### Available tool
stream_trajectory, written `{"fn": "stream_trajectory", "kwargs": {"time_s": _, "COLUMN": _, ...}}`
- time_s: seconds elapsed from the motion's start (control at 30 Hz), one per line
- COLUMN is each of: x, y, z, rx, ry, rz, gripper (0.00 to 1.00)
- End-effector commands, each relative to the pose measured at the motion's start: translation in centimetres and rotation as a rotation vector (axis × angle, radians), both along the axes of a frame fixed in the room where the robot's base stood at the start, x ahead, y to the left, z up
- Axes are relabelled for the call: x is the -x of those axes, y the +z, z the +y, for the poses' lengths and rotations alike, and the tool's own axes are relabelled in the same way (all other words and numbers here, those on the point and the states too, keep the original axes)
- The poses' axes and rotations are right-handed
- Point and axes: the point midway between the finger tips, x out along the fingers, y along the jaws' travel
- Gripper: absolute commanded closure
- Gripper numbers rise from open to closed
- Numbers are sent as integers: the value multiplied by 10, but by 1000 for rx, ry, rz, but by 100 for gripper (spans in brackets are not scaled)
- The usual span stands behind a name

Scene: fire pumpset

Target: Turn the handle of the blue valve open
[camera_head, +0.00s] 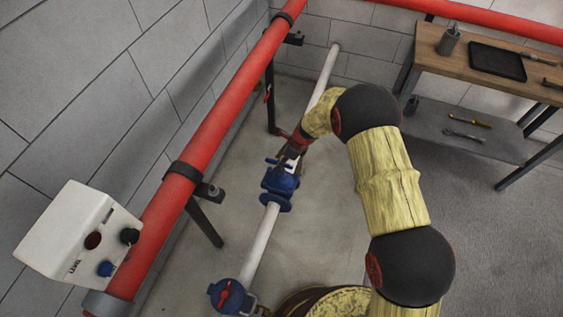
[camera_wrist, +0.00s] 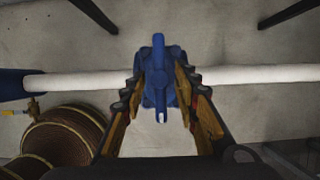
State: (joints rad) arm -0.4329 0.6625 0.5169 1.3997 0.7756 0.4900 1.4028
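The blue valve (camera_head: 279,187) sits on a white pipe near the middle of the head view. It also shows in the wrist view (camera_wrist: 158,88), centred between my fingers. Its blue handle (camera_wrist: 159,50) runs up and down in the wrist view, across the white pipe. My gripper (camera_head: 291,154) is at the valve's top in the head view, partly hiding the handle. In the wrist view my gripper (camera_wrist: 160,78) is open, with one finger on each side of the valve. I cannot tell whether the fingers touch it.
The white pipe (camera_head: 261,245) leads to a second blue fitting with a red handle (camera_head: 228,294). A thick red pipe (camera_head: 222,125) and a white control box (camera_head: 75,235) are at the left. A wooden workbench (camera_head: 430,38) stands at the upper right. A hose reel (camera_wrist: 68,138) is at lower left.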

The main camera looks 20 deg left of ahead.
Motion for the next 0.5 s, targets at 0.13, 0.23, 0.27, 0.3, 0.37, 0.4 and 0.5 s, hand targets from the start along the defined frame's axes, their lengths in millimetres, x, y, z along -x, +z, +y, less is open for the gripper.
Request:
{"fn": "stream_trajectory", "kwargs": {"time_s": 0.13, "x": -1, "y": 0, "z": 1, "rx": -1, "ry": 0, "rz": -2, "gripper": 70}}
{"fn": "stream_trajectory", "kwargs": {"time_s": 0.23, "x": -1, "y": 1, "z": 1, "rx": -1, "ry": 1, "rz": -1, "gripper": 71}}
{"fn": "stream_trajectory", "kwargs": {"time_s": 0.27, "x": -1, "y": 1, "z": 1, "rx": -1, "ry": 1, "rz": -1, "gripper": 73}}
{"fn": "stream_trajectory", "kwargs": {"time_s": 0.3, "x": -1, "y": 1, "z": 1, "rx": -1, "ry": 1, "rz": -1, "gripper": 75}}
{"fn": "stream_trajectory", "kwargs": {"time_s": 0.37, "x": -1, "y": 1, "z": 1, "rx": -1, "ry": 1, "rz": -1, "gripper": 78}}
{"fn": "stream_trajectory", "kwargs": {"time_s": 0.4, "x": -1, "y": 1, "z": 1, "rx": -1, "ry": 1, "rz": -1, "gripper": 80}}
{"fn": "stream_trajectory", "kwargs": {"time_s": 0.5, "x": -1, "y": 1, "z": 1, "rx": -1, "ry": 1, "rz": -1, "gripper": 86}}
